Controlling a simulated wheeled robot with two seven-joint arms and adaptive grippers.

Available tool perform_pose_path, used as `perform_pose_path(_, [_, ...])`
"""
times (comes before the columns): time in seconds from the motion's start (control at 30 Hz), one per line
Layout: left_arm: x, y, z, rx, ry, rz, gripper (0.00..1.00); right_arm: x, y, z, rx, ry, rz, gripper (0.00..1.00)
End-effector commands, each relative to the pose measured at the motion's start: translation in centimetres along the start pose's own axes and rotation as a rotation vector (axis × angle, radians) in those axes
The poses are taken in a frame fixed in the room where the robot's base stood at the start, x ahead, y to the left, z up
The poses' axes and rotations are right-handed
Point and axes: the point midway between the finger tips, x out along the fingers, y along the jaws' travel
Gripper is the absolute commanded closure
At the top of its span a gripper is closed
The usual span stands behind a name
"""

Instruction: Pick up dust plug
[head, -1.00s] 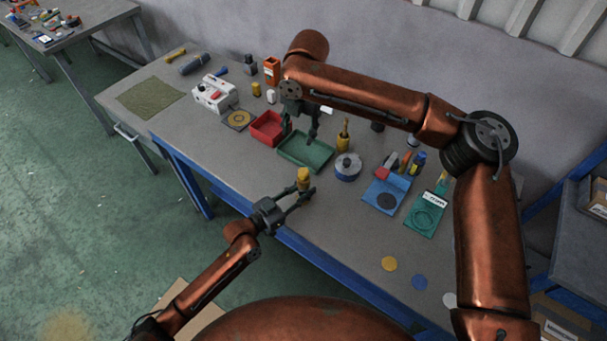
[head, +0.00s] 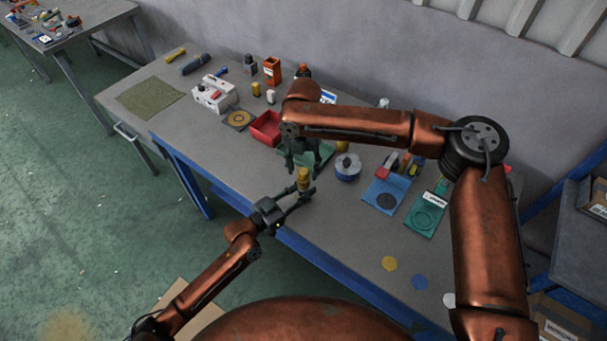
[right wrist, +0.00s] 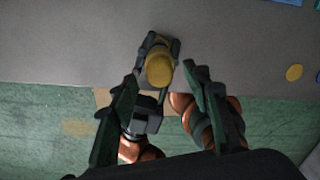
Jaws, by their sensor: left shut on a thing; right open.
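A yellow cylindrical piece with a rounded top (head: 304,181), which looks like the dust plug, stands upright in my left gripper (head: 305,190) at the bench's front edge. The left jaws are shut around its lower part. My right gripper (head: 303,167) is open and points down just above and behind the yellow piece. In the right wrist view the yellow top (right wrist: 159,70) lies between and beyond the two open fingertips, with the left gripper's dark fingers around it. I cannot tell whether the right fingers touch it.
A blue-and-silver round container (head: 347,167) stands to the right. Blue (head: 378,197) and green (head: 425,219) mats lie further right.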

Motion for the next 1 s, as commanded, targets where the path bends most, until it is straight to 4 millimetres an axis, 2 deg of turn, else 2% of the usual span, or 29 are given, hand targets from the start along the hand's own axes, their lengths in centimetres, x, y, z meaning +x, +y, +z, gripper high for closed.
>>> perform_pose_path(0.17, [0.0, 0.0, 0.0, 0.000, -0.001, 0.000, 1.00, 1.8, -0.1, 0.0, 0.001, 0.000, -0.001, 0.56])
perform_pose_path(0.4, [0.0, 0.0, 0.0, 0.000, -0.001, 0.000, 1.00, 2.0, 0.0, 0.0, 0.001, 0.000, 0.001, 0.56])
perform_pose_path(0.9, [0.0, 0.0, 0.0, 0.000, -0.001, 0.000, 1.00, 2.0, 0.0, 0.1, 0.001, 0.000, 0.001, 0.90])
perform_pose_path(1.0, [0.0, 0.0, 0.0, 0.000, -0.001, 0.000, 1.00, 1.9, 0.0, 0.1, 0.001, 0.000, 0.001, 0.94])
